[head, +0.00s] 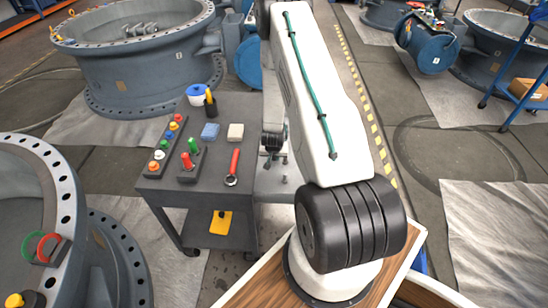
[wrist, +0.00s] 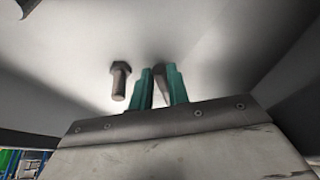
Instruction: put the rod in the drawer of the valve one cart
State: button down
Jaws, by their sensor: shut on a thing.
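In the wrist view my gripper (wrist: 161,88) shows two teal fingers shut on a dark rod (wrist: 160,74), of which only a short part shows between them. The fingers are over a pale grey surface that looks like the inside of the open drawer. In the head view the drawer (head: 268,187) shows as a light grey tray at the right side of the dark grey cart (head: 222,178). The dark end of my arm (head: 272,140) is over its far part; the fingers cannot be made out there. Whether the rod touches the drawer floor cannot be told.
Large grey valve bodies (head: 140,62) stand around.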

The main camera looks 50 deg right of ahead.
jog(key=c, duration=1.3)
grip_release()
jog(key=shift+f, duration=0.1)
jog(key=shift+c, duration=0.2)
